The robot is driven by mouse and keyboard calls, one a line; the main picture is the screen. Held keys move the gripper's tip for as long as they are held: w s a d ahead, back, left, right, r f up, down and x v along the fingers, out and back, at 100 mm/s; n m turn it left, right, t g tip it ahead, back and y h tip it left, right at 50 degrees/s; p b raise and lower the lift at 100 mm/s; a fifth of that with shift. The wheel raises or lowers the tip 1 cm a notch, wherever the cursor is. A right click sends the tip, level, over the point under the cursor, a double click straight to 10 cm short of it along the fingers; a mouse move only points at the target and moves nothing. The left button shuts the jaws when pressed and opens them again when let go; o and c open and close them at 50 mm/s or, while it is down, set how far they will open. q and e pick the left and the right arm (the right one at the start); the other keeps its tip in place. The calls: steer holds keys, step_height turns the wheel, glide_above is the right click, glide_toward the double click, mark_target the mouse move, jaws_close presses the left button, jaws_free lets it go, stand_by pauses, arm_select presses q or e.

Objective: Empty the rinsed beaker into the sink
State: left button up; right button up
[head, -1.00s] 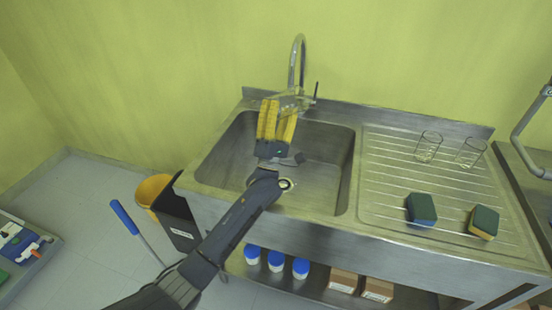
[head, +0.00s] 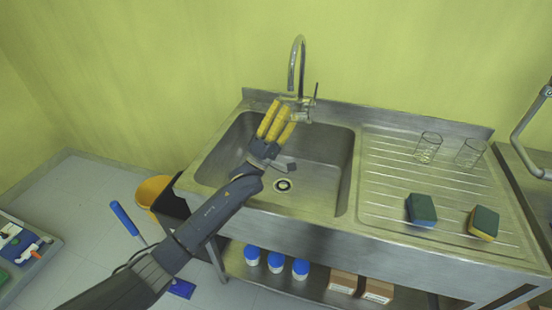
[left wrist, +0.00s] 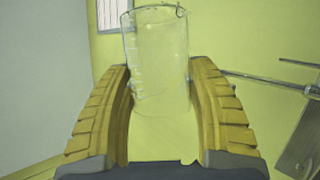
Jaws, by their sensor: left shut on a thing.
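My left gripper (head: 277,118) reaches over the steel sink (head: 318,160) from the left, its yellow fingers pointing up toward the back. It is shut on a clear glass beaker, which shows between the fingers (left wrist: 160,118) in the left wrist view as the beaker (left wrist: 157,60). In the head view the fingers and arm hide most of the beaker, so its tilt is hard to judge. I cannot tell whether it holds liquid. The drain (head: 283,185) is visible below the gripper. My right gripper is not in view.
The curved tap (head: 299,60) stands close behind the gripper. Two glass beakers (head: 428,147) (head: 470,153) and two sponges (head: 421,210) (head: 483,222) are on the drainboard (head: 385,185) at right. A yellow bucket (head: 153,190) stands left of the sink.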

arm_select(q)
steer(key=s+d+f+m+g+y+p, duration=0.1)
steer(key=d+f+m+g+y+p, duration=0.1)
steer(key=f+m+g, duration=0.4)
steer(key=s+d+f+m+g+y+p, duration=0.2)
steer(key=d+f+m+g+y, duration=0.2)
steer(key=f+m, duration=1)
steer(key=shift+s+d+f+g, duration=0.25)
steer(key=shift+d+f+g, duration=1.1)
steer(key=shift+d+g, duration=0.4)
steer(key=shift+a+f+y+p, duration=0.1)
steer(key=shift+y+p, duration=0.2)
steer(key=shift+y, duration=0.1)
